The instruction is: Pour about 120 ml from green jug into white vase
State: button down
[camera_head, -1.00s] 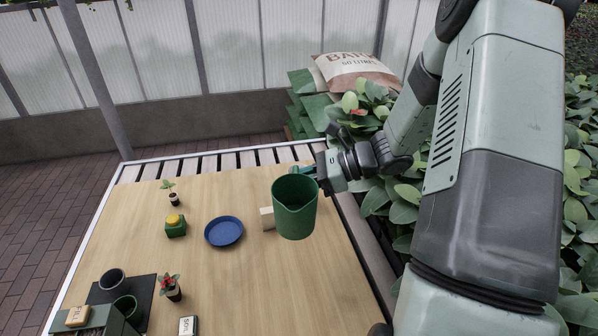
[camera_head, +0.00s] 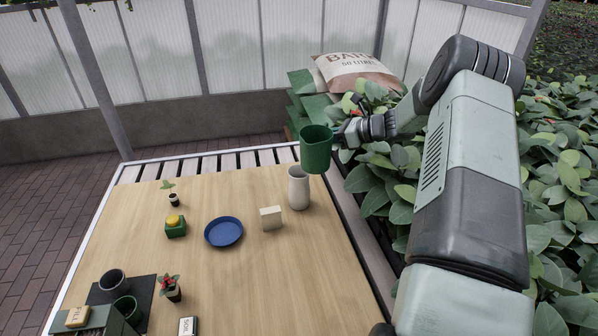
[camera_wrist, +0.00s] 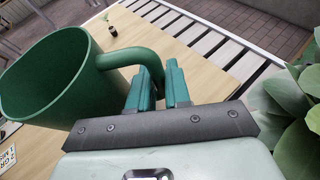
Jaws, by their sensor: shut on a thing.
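The green jug (camera_head: 316,150) is held up in the air by my gripper (camera_head: 338,137), near the back right of the table. In the wrist view my gripper (camera_wrist: 158,88) is shut on the handle of the jug (camera_wrist: 45,85). The jug looks about upright, and no liquid shows in the part of its inside that I see. The white vase (camera_head: 298,190) stands upright on the table's right side, below and slightly left of the jug in the head view. The two do not appear to touch. The vase is not visible in the wrist view.
A cream block (camera_head: 271,217) and a blue dish (camera_head: 223,231) lie left of the vase. A yellow-topped green box (camera_head: 175,227) and small potted plants (camera_head: 170,289) stand further left. Leafy plants (camera_head: 375,190) crowd the right edge.

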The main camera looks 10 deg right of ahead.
jog(key=w+d+r+m+t+h, duration=0.25)
jog(key=w+d+m+t, duration=0.2)
jog(key=w+d, duration=0.65)
jog(key=shift+g+h, duration=0.45)
jog(key=shift+h, duration=0.2)
jog(key=f, duration=1.2)
jog(key=shift+d+f, duration=0.15)
jog(key=shift+d, duration=0.15)
jog(key=shift+a, duration=0.1)
jog(key=s+a+r+n+t+h, duration=0.2)
jog(key=s+a+r+n+h, duration=0.1)
jog(key=a+r+n, duration=0.2)
notch_tip(320, 180, up, 2)
jog(key=shift+s+a+r+t+p, duration=0.15)
jog(key=shift+s+r+t+p, duration=0.1)
jog(key=shift+t+p, duration=0.15)
jog(key=shift+s+a+r+n, duration=0.1)
jog(key=shift+a+r+n, duration=0.05)
jog(key=shift+r+n, duration=0.2)
